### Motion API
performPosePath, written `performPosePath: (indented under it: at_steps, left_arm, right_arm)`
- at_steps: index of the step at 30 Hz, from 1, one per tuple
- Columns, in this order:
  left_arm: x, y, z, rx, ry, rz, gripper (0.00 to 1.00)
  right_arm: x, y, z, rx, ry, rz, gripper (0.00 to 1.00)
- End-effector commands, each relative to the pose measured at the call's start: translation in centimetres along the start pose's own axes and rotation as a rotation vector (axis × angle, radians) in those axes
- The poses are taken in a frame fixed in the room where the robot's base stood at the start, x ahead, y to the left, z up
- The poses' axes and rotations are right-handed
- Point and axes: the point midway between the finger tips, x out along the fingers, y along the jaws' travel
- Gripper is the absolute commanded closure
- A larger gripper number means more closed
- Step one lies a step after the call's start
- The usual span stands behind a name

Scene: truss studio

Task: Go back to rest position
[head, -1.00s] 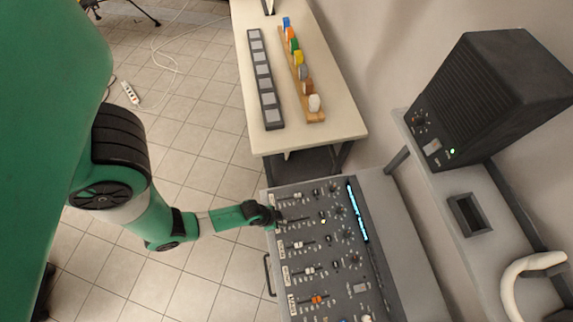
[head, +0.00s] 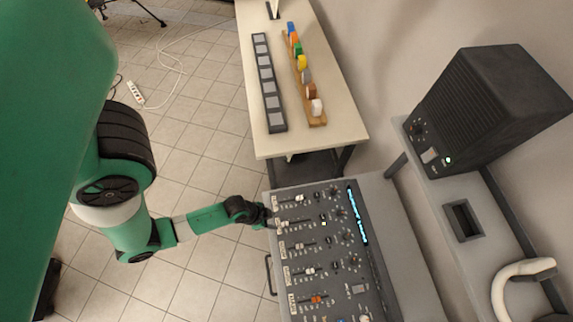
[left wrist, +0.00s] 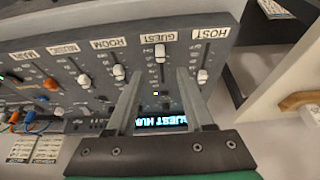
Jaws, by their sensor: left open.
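My left gripper (head: 270,216) is at the left edge of the mixing console (head: 405,270), near its upper sliders. In the left wrist view its two open fingers (left wrist: 160,90) reach over the console, one on each side of the GUEST slider (left wrist: 160,55). Nothing is held between them. Labels HOST, GUEST, ROOM, MUSIC and MAIN show along the console edge in that view. A lit blue display (head: 357,212) runs along the console's far side. I cannot tell whether the fingers touch the panel. My right gripper is not in view.
A table (head: 345,125) at the top holds a dark strip of grey squares (head: 269,85) and a wooden rack of coloured pieces (head: 318,121). A black speaker (head: 490,110) and a white curved handset (head: 520,268) are at the right. Open tiled floor lies left of the console.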

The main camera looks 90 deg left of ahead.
Motion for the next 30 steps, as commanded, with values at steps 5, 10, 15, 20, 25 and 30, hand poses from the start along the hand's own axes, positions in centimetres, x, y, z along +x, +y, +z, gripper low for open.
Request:
performPosePath:
  at_steps: [5,10,15,20,25,30]
  left_arm:
    - [-2.2,0.0,0.0,-0.001,-0.001,0.0,0.47]
    - [-2.4,0.0,0.0,0.0,0.0,0.0,0.47]
    - [-2.4,0.0,0.0,0.0,0.0,0.0,0.47]
    - [-2.3,0.0,0.0,0.0,0.0,0.0,0.47]
    - [-2.4,0.1,-0.5,0.018,0.007,0.004,0.47]
    - [-2.6,-0.6,-8.7,0.091,0.14,-0.007,0.47]
  right_arm:
    - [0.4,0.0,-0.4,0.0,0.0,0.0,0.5]
    - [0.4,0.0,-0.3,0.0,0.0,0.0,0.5]
    - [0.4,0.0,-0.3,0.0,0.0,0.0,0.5]
    - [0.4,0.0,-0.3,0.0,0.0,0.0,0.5]
    - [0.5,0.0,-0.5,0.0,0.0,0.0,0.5]
    - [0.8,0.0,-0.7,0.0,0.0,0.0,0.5]
